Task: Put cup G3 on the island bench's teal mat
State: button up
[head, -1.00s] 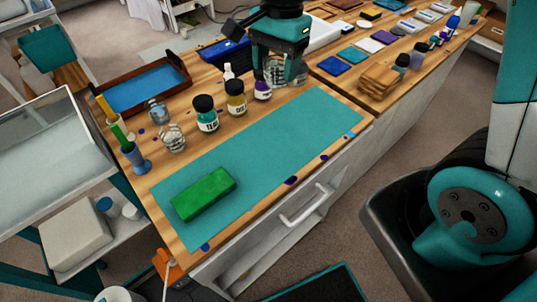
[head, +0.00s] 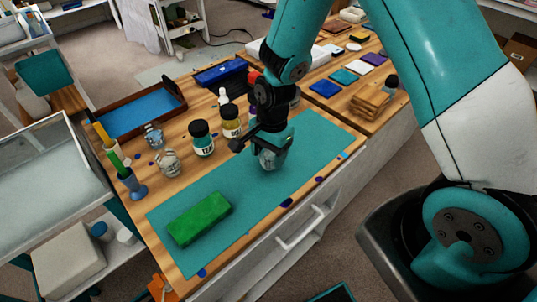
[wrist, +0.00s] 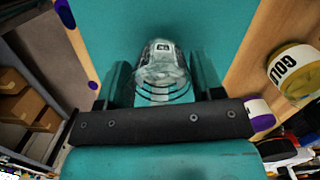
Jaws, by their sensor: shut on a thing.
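My gripper (head: 270,155) is over the teal mat (head: 235,205) on the wooden island bench. It is shut on a clear ridged cup (wrist: 162,72), which lies between the fingers in the wrist view. The cup also shows in the head view (head: 268,160), just below the gripper and partly hidden by it. Its small label is too blurred to read. The cup is over the mat's rear middle part; I cannot tell whether it touches the mat.
A green block (head: 200,218) lies on the mat's near left part. Jars (head: 202,140) (head: 231,121) and two clear cups (head: 168,163) (head: 154,136) stand left of the mat. A blue tray (head: 140,110) is at the back left. The mat's middle is bare.

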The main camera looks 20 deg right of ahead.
jog(key=shift+f, duration=0.6)
jog(key=shift+f, duration=0.1)
jog(key=o, duration=0.9)
notch_tip(320, 180, up, 11)
jog(key=d+b, duration=0.1)
jog(key=s+a+r+n+y, duration=0.1)
jog(key=s+a+r+n, duration=0.2)
jog(key=s+r+n, duration=0.4)
jog(key=s+a+r+n+y, duration=0.2)
jog(key=s+a+r+n, duration=0.1)
jog(key=s+r+n, duration=0.5)
jog(key=s+n, duration=0.3)
jog(key=n, duration=0.1)
jog(key=shift+s+t, duration=0.3)
